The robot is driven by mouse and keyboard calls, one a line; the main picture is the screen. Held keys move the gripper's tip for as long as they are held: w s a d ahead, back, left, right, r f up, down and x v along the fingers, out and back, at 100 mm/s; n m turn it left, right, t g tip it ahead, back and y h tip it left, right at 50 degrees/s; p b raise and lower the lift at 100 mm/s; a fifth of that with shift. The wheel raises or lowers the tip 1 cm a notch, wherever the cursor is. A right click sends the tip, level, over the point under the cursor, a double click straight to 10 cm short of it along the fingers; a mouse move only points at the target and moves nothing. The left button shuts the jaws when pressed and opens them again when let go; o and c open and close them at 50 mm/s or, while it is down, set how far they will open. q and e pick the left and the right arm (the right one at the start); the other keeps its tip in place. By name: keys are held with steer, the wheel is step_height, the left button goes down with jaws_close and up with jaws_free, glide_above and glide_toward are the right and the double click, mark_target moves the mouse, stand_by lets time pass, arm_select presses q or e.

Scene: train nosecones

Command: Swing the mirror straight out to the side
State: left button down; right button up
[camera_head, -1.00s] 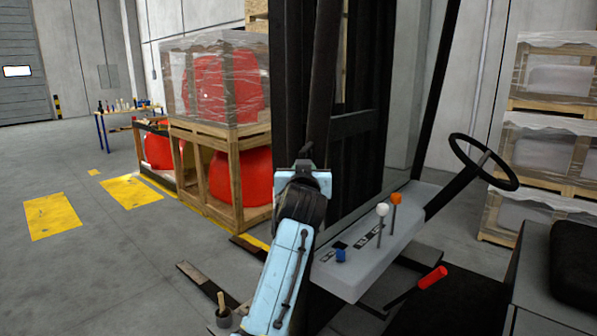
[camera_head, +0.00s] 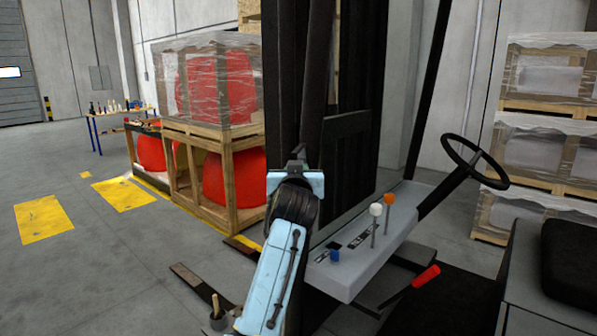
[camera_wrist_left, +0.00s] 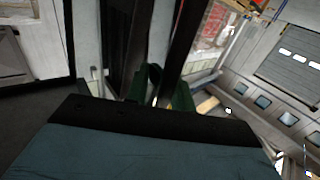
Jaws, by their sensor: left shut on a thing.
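My left arm reaches up in the head view to the dark post (camera_head: 318,80) at the front of the forklift. My left gripper (camera_wrist_left: 160,95) shows in the wrist view as two dark green fingers, one on each side of a dark bar (camera_wrist_left: 185,45). It is shut on this bar; in the head view my own wrist hides the fingertips. I cannot clearly make out the mirror or its face in either view. My right gripper is not in view.
The forklift's lever console (camera_head: 360,250), steering wheel (camera_head: 475,160) and seat (camera_head: 572,262) stand to the right. Crates with red nosecones (camera_head: 232,190) stand behind on the left. Wrapped pallets (camera_head: 545,150) stand at the right. The left floor is mostly clear, with yellow markings (camera_head: 43,220).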

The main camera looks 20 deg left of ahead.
arm_select(q)
steer(key=shift+s+a+r, duration=0.1)
steer(key=shift+a+r, duration=0.35)
steer(key=shift+a, duration=0.2)
steer(key=c, duration=1.6)
jaws_free()
steer(key=shift+o, duration=0.8)
steer(key=shift+a+f, duration=0.15)
steer(key=shift+a, duration=0.1)
steer(key=shift+d+f, duration=0.25)
steer(key=shift+f, duration=0.05)
